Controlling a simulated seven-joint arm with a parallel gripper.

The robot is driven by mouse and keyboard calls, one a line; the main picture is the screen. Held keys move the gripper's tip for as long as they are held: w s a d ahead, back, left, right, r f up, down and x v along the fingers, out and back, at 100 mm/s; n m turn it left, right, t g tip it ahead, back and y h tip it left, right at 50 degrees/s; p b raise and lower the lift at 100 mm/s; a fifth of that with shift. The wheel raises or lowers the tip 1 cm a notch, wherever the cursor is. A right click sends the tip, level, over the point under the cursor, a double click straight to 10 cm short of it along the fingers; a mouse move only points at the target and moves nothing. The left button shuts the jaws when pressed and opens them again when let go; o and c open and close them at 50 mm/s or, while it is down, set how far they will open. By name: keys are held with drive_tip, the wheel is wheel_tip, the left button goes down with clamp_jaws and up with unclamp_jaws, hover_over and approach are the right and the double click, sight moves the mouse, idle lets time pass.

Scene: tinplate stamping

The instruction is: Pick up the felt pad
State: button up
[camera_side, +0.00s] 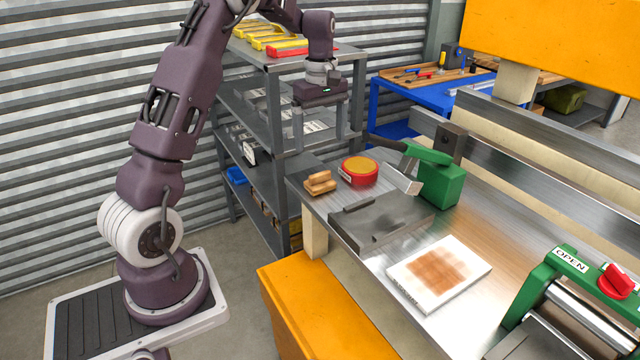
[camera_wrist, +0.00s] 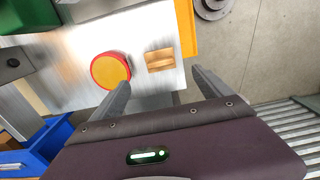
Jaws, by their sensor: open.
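No piece is plainly recognisable as felt. The likeliest felt pad is a small tan block with a raised grip (camera_side: 320,183) at the bench's back left corner; its underside is hidden. It also shows in the wrist view (camera_wrist: 159,60), just beyond the fingertips. A round red tin with a yellow top (camera_side: 359,170) sits right beside it, and it shows left of the block in the wrist view (camera_wrist: 110,71). My gripper (camera_side: 319,140) is open and empty, pointing down, raised above and behind the block. In the wrist view my gripper (camera_wrist: 160,80) has its fingers wide apart.
The metal bench (camera_side: 395,240) holds a grey plate (camera_side: 380,220), a green lever tool (camera_side: 440,180) and a white slab with a brown patch (camera_side: 438,272). A green roller machine (camera_side: 570,300) stands front right. A grey shelf (camera_side: 285,60) stands behind my gripper.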

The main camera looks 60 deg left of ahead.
sight(320, 173)
wheel_tip(320, 173, down, 12)
drive_tip(key=shift+r, duration=0.2)
drive_tip(key=shift+a+r, duration=0.1)
drive_tip(key=c, duration=1.6)
wheel_tip(320, 173, up, 28)
drive_tip(key=o, duration=0.8)
drive_tip(key=c, duration=0.5)
